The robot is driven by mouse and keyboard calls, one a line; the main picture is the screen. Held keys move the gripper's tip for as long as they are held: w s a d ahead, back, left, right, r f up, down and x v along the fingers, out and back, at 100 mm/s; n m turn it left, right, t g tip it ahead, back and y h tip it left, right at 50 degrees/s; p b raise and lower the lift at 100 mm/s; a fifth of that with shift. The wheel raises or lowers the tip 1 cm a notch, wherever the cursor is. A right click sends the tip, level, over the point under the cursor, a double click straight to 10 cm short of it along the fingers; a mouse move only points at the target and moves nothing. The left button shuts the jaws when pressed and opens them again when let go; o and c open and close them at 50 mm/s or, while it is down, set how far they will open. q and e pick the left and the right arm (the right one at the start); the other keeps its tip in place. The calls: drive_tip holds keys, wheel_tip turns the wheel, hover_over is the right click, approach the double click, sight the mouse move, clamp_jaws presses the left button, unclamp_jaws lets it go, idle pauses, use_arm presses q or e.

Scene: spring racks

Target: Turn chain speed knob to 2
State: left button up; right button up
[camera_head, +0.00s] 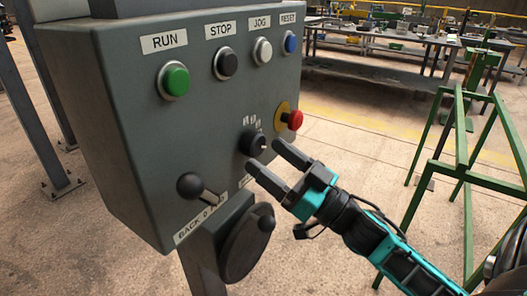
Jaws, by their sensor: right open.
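The chain speed knob (253,143) is a round black knob with a light pointer mark, on the right part of the grey control panel (130,130). Small number labels (251,120) sit above it, too small to read for certain. My right gripper (265,158) comes in from the lower right. Its two dark fingers are open, their tips at the knob, one to its right and one below it. I cannot tell whether they touch it. The knob's lower label is partly hidden by the gripper. My left gripper is not in view.
A red emergency button (295,120) on a yellow plate is close right of the knob. Above are green RUN (174,80), black STOP, white JOG and blue RESET buttons. A green frame (462,150) stands at right.

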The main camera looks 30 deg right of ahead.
drive_tip(key=shift+x, duration=1.15)
drive_tip(key=c, duration=1)
